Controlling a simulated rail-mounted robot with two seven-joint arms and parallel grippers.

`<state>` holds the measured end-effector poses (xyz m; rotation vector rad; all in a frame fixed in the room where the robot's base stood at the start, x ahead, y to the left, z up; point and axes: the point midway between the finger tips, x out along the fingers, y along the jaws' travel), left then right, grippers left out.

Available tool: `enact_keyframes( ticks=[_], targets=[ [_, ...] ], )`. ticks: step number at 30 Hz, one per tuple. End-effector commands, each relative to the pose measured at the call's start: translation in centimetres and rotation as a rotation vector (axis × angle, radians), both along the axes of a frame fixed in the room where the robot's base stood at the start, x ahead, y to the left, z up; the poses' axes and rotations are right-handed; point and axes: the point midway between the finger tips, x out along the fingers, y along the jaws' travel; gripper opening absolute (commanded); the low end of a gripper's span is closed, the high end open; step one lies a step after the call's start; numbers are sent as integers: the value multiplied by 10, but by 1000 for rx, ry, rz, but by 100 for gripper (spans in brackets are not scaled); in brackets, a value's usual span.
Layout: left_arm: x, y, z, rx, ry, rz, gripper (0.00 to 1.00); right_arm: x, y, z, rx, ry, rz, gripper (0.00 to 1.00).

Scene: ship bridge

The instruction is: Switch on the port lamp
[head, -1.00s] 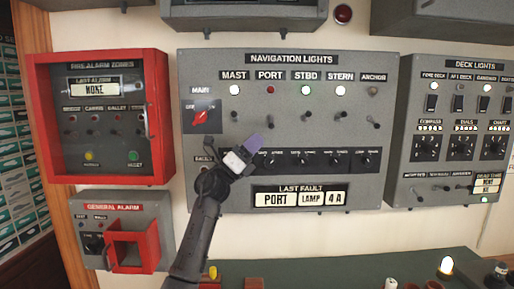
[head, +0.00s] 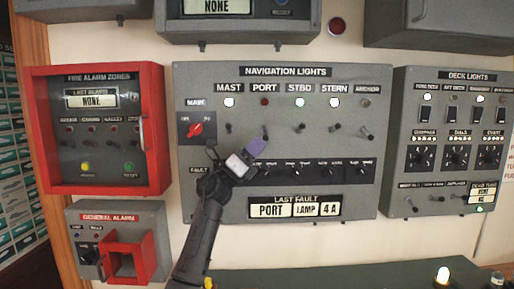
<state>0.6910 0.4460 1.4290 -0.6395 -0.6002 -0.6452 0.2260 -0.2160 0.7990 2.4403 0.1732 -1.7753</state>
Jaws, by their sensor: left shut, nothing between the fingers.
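The navigation lights panel (head: 212,74) fills the middle of the head view. The port lamp (head: 264,102) under the PORT label is dark red and looks unlit. The port toggle switch (head: 265,129) is below it, small, its lever position hard to tell. My left gripper (head: 259,147) is shut and empty, its fingertips just below the port switch; I cannot tell whether they touch it. It covers part of the row of small dials. My right gripper is not in view.
The mast (head: 229,102), starboard (head: 299,102) and stern (head: 334,102) lamps are lit; the anchor lamp (head: 366,103) is dark. The last fault display (head: 295,209) reads PORT LAMP 4 A. A red-framed fire alarm box (head: 157,130) is left, the deck lights panel (head: 401,147) right.

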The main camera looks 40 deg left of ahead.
Motion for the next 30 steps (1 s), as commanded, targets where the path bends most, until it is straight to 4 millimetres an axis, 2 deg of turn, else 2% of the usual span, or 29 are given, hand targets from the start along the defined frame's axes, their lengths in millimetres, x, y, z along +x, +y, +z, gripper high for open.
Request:
enact_keyframes(
  ticks=[14,30],
  targets=[
    [-2,-2,5,2,0,0,0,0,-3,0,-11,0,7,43],
    [-7,-7,22,1,1,0,0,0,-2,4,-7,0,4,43]
  ],
)
